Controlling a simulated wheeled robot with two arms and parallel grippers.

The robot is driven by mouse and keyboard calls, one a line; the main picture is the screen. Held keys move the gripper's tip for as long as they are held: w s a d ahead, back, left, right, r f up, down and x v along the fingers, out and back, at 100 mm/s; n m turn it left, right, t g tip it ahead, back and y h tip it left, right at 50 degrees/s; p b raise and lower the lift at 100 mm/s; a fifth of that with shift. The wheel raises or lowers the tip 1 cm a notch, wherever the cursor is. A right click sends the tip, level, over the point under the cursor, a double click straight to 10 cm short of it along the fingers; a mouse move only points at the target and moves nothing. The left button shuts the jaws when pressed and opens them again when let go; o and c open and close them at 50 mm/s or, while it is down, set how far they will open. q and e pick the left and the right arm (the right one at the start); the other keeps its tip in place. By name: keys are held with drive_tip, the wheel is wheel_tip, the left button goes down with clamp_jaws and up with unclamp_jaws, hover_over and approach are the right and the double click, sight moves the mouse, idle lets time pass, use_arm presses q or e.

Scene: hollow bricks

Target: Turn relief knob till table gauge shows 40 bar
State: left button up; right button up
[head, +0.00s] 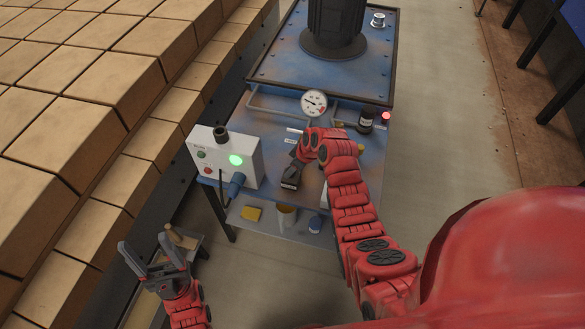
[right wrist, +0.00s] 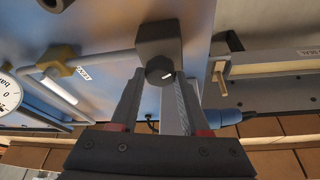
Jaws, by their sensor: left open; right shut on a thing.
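The round white gauge (head: 315,103) stands on the blue table; its needle shows, but the scale is too small to read. Part of a white dial (right wrist: 8,95) is cut off at the left edge of the right wrist view. A dark knob (right wrist: 158,50) with a white mark sits between the fingers of my right gripper (right wrist: 160,78), which is shut on it. In the head view my right gripper (head: 292,174) is low at the table's front, hiding the knob. My left gripper (head: 150,258) is open and empty, left of the table and away from it.
A white control box (head: 223,158) with a lit green lamp stands at the table's left front. A red lamp (head: 386,115) and a dark cylinder (head: 366,122) are at the right. Stacked bricks (head: 90,90) fill the left.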

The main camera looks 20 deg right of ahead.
clamp_jaws()
drive_tip(key=m, duration=0.2)
drive_tip(key=m+t+h, duration=0.1)
drive_tip(key=m, duration=0.1)
drive_tip(key=shift+a+h, duration=0.15)
drive_tip(key=shift+h, duration=0.15)
drive_tip(key=m, duration=0.2)
drive_tip(key=shift+m+h, duration=0.4)
drive_tip(key=shift+s+a+m+h+b, duration=0.1)
drive_tip(key=shift+m+h+b, duration=0.4)
drive_tip(key=shift+m, duration=0.6)
